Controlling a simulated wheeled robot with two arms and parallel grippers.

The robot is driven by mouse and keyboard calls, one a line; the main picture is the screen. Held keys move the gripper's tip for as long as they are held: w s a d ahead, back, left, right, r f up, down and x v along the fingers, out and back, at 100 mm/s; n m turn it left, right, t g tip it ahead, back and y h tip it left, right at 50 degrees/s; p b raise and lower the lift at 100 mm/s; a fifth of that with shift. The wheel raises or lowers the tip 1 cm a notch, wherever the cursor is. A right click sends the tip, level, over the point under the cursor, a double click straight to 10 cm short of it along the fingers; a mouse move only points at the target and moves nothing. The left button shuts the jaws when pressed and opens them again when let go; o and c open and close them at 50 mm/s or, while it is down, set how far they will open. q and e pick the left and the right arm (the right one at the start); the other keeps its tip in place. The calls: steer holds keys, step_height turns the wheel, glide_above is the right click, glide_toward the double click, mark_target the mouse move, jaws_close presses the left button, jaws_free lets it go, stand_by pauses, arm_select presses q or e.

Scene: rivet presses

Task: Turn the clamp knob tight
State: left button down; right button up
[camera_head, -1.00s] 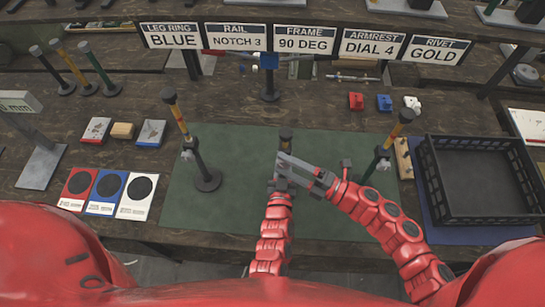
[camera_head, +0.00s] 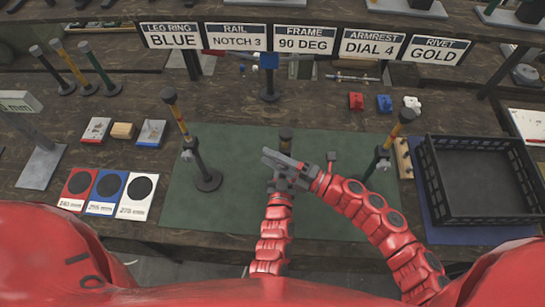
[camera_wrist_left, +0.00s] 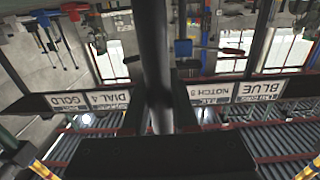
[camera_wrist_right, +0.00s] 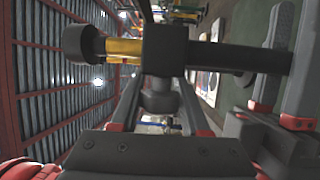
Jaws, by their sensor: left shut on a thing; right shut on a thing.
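A dark post (camera_head: 286,138) stands in the middle of the green mat, mostly hidden behind my grippers in the head view. My left gripper (camera_head: 282,184) is low on it. In the left wrist view the dark post (camera_wrist_left: 155,70) runs between the fingers, which are shut on it. My right gripper (camera_head: 285,165) reaches in from the right, just above the left one. In the right wrist view its fingers are shut on a dark round clamp knob (camera_wrist_right: 160,101), below a black clamp block (camera_wrist_right: 165,50) on a post with a yellow band (camera_wrist_right: 124,51).
Posts with clamps stand on the green mat (camera_head: 240,215), one on the left (camera_head: 200,165) and one on the right (camera_head: 383,150). A black crate (camera_head: 480,190) is at the right. Colored cards lie at the left. Signs (camera_head: 303,41) stand behind.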

jaws_close()
steer(key=shift+d+r+m+t+y, duration=0.1)
steer(key=shift+r+m+t+y, duration=0.1)
steer(key=shift+m+t+y, duration=0.45)
steer(key=shift+d+r+m+t+y, duration=0.1)
steer(key=shift+r+m+t+y, duration=0.15)
steer(key=shift+m+t+y, duration=0.45)
steer(key=shift+d+r+m+t+y, duration=0.1)
steer(key=shift+r+m+t+y, duration=0.1)
steer(key=shift+m+t+y, duration=0.45)
steer(key=o, duration=1.2)
jaws_free()
steer(key=shift+c, duration=0.2)
steer(key=v, duration=1.2)
